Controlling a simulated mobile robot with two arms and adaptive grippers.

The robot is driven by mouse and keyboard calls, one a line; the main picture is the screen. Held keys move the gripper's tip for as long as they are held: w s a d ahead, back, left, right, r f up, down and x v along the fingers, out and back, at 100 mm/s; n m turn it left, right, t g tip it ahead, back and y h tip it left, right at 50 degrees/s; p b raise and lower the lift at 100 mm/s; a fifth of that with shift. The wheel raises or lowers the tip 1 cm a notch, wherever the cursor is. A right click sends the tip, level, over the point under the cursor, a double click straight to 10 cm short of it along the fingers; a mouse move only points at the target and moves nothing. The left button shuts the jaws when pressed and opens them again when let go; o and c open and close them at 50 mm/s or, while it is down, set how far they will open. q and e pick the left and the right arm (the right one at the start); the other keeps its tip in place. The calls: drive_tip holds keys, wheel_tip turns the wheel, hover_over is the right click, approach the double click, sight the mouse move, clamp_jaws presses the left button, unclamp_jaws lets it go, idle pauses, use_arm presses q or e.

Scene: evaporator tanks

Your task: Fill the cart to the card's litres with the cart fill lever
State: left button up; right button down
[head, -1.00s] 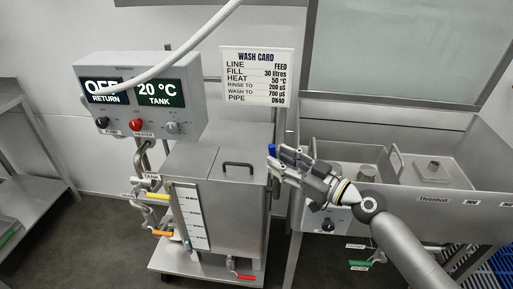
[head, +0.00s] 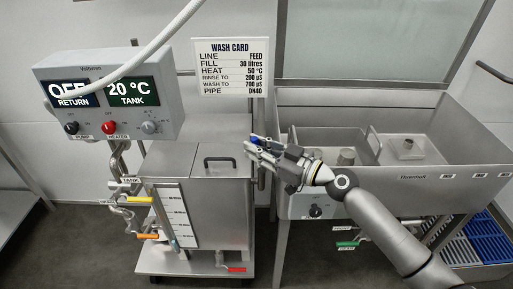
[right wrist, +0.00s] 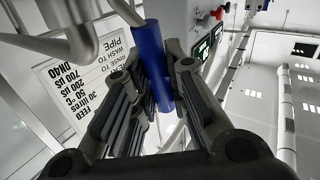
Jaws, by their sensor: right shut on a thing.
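The cart fill lever has a blue handle (head: 257,140), which stands at the back right corner of the steel cart tank (head: 205,210). My right gripper (head: 252,147) is shut on this handle. In the right wrist view the blue handle (right wrist: 151,62) runs between the two fingers. The wash card (head: 230,68) reads fill 30 litres. The sight gauge (head: 172,218) is on the tank's front left; its level is too small to read. My left gripper is not in view.
The control box (head: 110,95) shows OFF and 20 °C. A white hose crosses the upper left.

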idle(0.3)
drive_tip(key=shift+a+r+p, duration=0.2)
drive_tip(key=shift+a+p, duration=0.05)
drive_tip(key=shift+p, duration=0.5)
drive_tip(key=a+f+n+g+h+p, duration=0.3)
drive_tip(key=a+f+n+h+p, duration=0.3)
drive_tip(key=f+h+p, duration=0.3)
drive_tip(key=a+h+p, duration=0.1)
drive_tip(key=h+p, duration=0.3)
drive_tip(key=p, duration=0.3)
drive_tip(key=shift+a+f, duration=0.2)
drive_tip(key=shift+f, duration=0.05)
drive_tip(key=shift+d+f, duration=0.1)
drive_tip(key=c, duration=1.4)
unclamp_jaws()
